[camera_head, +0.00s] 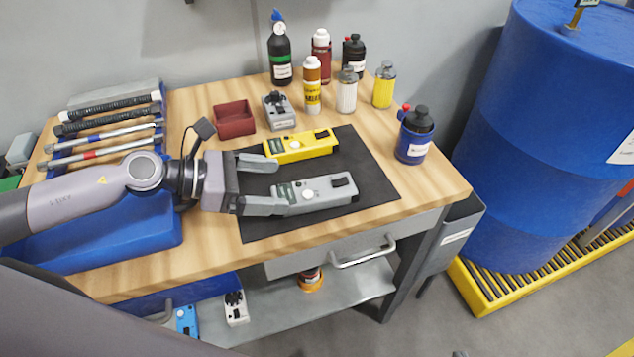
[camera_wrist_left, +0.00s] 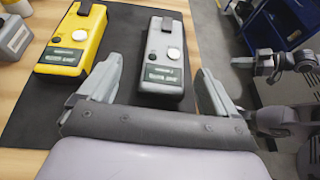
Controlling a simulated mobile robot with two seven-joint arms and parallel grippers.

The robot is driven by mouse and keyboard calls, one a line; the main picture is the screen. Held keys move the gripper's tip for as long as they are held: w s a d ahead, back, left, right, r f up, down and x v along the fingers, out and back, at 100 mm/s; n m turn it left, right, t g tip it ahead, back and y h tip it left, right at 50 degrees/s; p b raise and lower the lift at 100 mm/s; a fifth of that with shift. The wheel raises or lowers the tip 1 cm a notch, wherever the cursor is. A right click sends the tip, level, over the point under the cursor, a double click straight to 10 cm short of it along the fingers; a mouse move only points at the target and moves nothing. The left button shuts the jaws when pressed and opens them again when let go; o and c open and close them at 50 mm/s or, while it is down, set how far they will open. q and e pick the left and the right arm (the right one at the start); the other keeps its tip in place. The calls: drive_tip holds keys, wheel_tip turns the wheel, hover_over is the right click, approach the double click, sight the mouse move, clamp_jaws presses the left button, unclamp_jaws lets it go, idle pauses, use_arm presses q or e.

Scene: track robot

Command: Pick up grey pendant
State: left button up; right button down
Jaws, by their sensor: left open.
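The grey pendant (camera_head: 318,193) lies on a black mat (camera_head: 365,172) on the workbench, with a white round knob, a black part and a dark label. It also shows in the left wrist view (camera_wrist_left: 166,72). My left gripper (camera_head: 279,182) is open at the pendant's left end in the head view. In the left wrist view its fingers (camera_wrist_left: 160,68) stand on either side of the pendant's near end, with gaps showing. Part of what seems to be my right arm shows at the right of the left wrist view; its gripper (camera_wrist_left: 240,62) is too small to read.
A yellow pendant (camera_head: 301,146) lies beside the grey one, close to my left gripper's far finger. A grey device (camera_head: 279,112), a red bin (camera_head: 233,119) and several bottles stand behind. A blue bottle (camera_head: 413,138) stands at the mat's right.

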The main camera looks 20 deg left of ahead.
sight(304, 191)
use_arm(q)
drive_tip(key=shift+w+d+f+p, duration=0.15)
drive_tip(key=shift+d+p, duration=0.1)
drive_tip(key=shift+d, duration=0.25)
drive_tip(key=shift+w+d+f+p, duration=0.1)
drive_tip(key=shift+w+d+p, duration=0.1)
drive_tip(key=shift+d, duration=0.25)
drive_tip(key=x, duration=0.1)
drive_tip(key=p+x, duration=0.1)
drive_tip(key=x, duration=0.1)
drive_tip(key=shift+s+d+f, duration=0.1)
drive_tip(key=shift+s+d, duration=0.05)
drive_tip(key=shift+s, duration=0.05)
drive_tip(key=shift+w+d+f, duration=0.3)
drive_tip(key=shift+d+f, duration=0.05)
drive_tip(key=shift+d, duration=0.1)
